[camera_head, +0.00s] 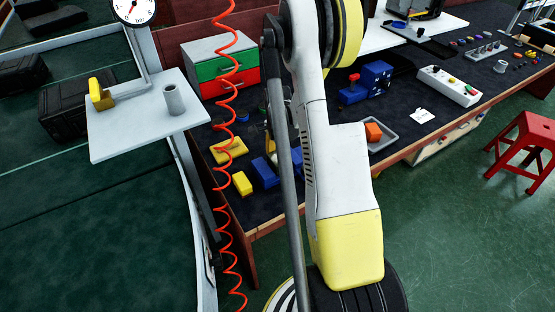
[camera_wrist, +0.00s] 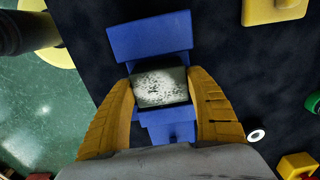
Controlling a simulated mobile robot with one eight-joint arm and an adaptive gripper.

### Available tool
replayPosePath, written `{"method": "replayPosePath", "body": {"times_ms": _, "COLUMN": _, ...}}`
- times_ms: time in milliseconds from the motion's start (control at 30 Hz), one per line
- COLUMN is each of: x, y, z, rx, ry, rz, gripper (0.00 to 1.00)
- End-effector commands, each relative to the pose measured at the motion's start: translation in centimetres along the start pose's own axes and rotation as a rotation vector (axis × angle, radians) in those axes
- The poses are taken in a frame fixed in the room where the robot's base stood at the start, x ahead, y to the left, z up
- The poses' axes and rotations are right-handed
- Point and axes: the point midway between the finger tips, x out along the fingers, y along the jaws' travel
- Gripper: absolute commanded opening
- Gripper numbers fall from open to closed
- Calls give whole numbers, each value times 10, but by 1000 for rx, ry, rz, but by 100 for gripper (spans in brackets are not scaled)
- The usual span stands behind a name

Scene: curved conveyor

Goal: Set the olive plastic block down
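In the wrist view a block (camera_wrist: 161,88) with a pale speckled face and dark sides sits between the two orange-yellow fingers of my gripper (camera_wrist: 161,92). The fingers touch it on both sides. I take this as the olive block, though its olive colour does not show clearly. Blue pieces (camera_wrist: 148,38) lie beyond and below it, over the dark tabletop. Whether the block touches the blue surface under it cannot be told. In the head view my arm hides most of the gripper, and the held block cannot be made out.
On the dark table (camera_head: 285,208) lie a blue block (camera_head: 265,173), a yellow block (camera_head: 243,184) and another yellow piece (camera_head: 230,150). A grey tray (camera_head: 386,137) with an orange block is right of my arm. A red coiled hose (camera_head: 222,140) hangs at the left.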

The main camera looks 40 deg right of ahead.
Motion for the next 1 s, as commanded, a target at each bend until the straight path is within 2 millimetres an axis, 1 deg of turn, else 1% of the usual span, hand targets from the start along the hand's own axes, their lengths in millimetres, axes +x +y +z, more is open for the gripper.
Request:
{"method": "replayPosePath", "body": {"times_ms": 33, "x": 0, "y": 0, "z": 0, "rx": 0, "ry": 0, "rz": 0, "gripper": 80}}
{"method": "replayPosePath", "body": {"times_ms": 67, "x": 0, "y": 0, "z": 0, "rx": 0, "ry": 0, "rz": 0, "gripper": 84}}
{"method": "replayPosePath", "body": {"times_ms": 333, "x": -1, "y": 0, "z": 0, "rx": 0, "ry": 0, "rz": 0, "gripper": 84}}
{"method": "replayPosePath", "body": {"times_ms": 467, "x": -8, "y": 0, "z": 0, "rx": 0, "ry": 0, "rz": 0, "gripper": 84}}
{"method": "replayPosePath", "body": {"times_ms": 567, "x": -25, "y": 0, "z": 0, "rx": 0, "ry": 0, "rz": 0, "gripper": 84}}
{"method": "replayPosePath", "body": {"times_ms": 800, "x": -82, "y": 0, "z": 0, "rx": 0, "ry": 0, "rz": 0, "gripper": 84}}
{"method": "replayPosePath", "body": {"times_ms": 900, "x": -101, "y": 0, "z": 0, "rx": 0, "ry": 0, "rz": 0, "gripper": 84}}
{"method": "replayPosePath", "body": {"times_ms": 1000, "x": -114, "y": 0, "z": 0, "rx": 0, "ry": 0, "rz": 0, "gripper": 84}}
